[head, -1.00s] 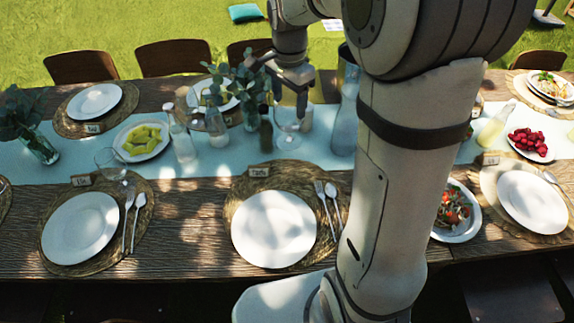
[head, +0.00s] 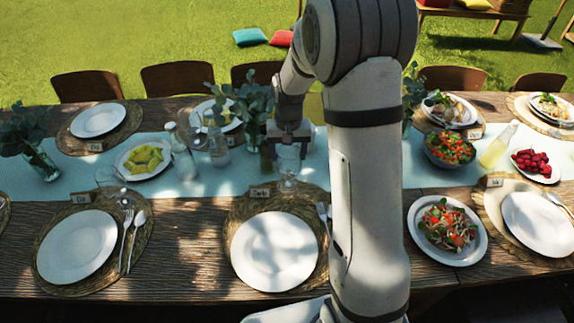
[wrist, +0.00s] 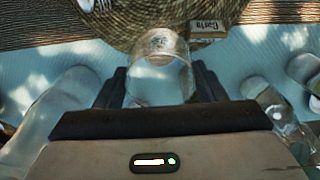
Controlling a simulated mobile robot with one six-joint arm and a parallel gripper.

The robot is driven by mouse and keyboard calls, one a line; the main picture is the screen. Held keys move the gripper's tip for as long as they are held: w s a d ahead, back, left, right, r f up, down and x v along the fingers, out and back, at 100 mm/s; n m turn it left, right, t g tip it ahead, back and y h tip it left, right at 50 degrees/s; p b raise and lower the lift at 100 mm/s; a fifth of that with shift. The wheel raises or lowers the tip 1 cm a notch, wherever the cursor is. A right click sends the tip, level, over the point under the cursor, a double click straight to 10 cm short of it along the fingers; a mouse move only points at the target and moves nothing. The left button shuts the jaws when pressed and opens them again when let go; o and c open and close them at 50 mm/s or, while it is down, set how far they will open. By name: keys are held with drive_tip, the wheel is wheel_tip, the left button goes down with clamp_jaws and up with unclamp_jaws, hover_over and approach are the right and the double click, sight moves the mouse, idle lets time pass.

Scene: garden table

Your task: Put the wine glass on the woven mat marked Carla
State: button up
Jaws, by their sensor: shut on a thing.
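The clear wine glass (head: 288,166) is upright between the fingers of my gripper (head: 289,147), which is shut on it. In the wrist view the glass (wrist: 160,78) sits between the two dark fingers (wrist: 160,88). The woven mat (head: 300,203) with the Carla card (head: 260,193) lies just in front of it. The glass's lower end overlaps the mat's back edge in both views, right of the card in the head view. I cannot tell whether its foot touches the mat. The mat (wrist: 130,22) and card (wrist: 207,29) also show in the wrist view.
A white plate (head: 273,252) covers the mat's middle; cutlery (head: 323,215) lies at its right, partly hidden by my arm. Bottles (head: 218,146) and a vase with leaves (head: 250,125) stand on the blue runner to the left. A salad plate (head: 447,230) is at right.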

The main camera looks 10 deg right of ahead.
drive_tip(key=shift+f, duration=2.1)
drive_tip(key=o, duration=1.3)
drive_tip(key=shift+o, duration=0.2)
wheel_tip(320, 180, up, 12)
drive_tip(key=s+r+n+t, duration=0.1)
drive_tip(key=s+r, duration=0.2)
drive_tip(key=s, duration=0.9)
drive_tip(key=s+r+n+t, duration=0.1)
drive_tip(key=s+r, duration=0.3)
drive_tip(key=s, duration=0.8)
drive_tip(key=shift+a+t, duration=0.25)
drive_tip(key=shift+t, duration=0.25)
